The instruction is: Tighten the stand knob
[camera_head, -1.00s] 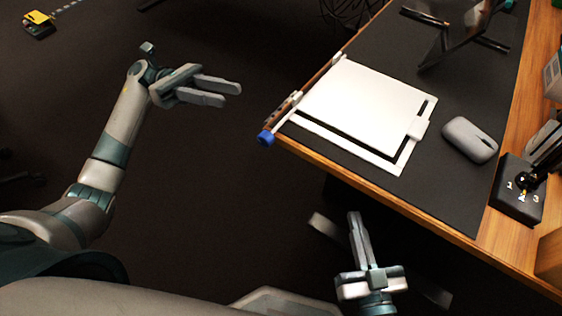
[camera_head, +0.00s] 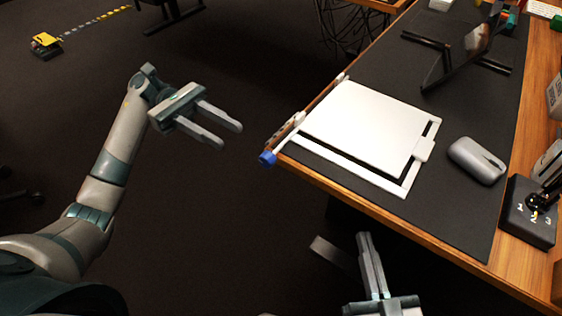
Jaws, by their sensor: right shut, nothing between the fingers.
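A blue knob (camera_head: 267,158) sits at the end of a white and brown rod (camera_head: 293,128) along the desk's left edge, near its front left corner. The rod runs beside a white panel (camera_head: 358,118) lying on the dark mat. Whether this is the stand knob I cannot tell for sure. My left gripper (camera_head: 231,137) is open and empty over the floor, left of the blue knob and apart from it. My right gripper (camera_head: 364,236) is shut with nothing in it, in front of the desk's front edge and low in the picture.
A grey mouse (camera_head: 477,160) and a black box with numbers (camera_head: 529,211) are on the right of the wooden desk (camera_head: 420,236). A dark tilted stand (camera_head: 465,55) is at the back. Cables hang behind the desk. The floor at left is mostly clear.

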